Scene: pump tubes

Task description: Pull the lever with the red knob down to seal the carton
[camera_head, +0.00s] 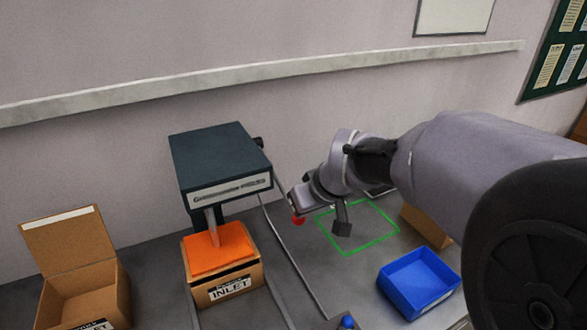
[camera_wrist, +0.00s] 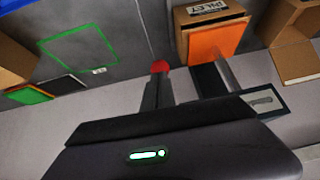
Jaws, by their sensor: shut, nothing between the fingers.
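The press (camera_head: 220,160) has a dark head, and its metal ram (camera_head: 212,228) reaches down to an orange plate (camera_head: 222,250). The plate lies over the carton (camera_head: 226,288) labelled INLET, with a dark gap below its front edge. The carton also shows in the wrist view (camera_wrist: 196,14). The red knob (camera_head: 298,220) is low at the press's right side, and most of its lever is hidden. My gripper (camera_head: 303,201) is shut and empty, just above the knob. In the wrist view the red knob (camera_wrist: 160,67) shows at the fingertips; contact cannot be told.
An open empty carton (camera_head: 72,262) stands at the left. A green square outline (camera_head: 346,252) is on the bench right of the press. A blue bin (camera_head: 420,280) and a brown carton (camera_head: 426,227) are further right. A blue button (camera_head: 347,321) is at the front.

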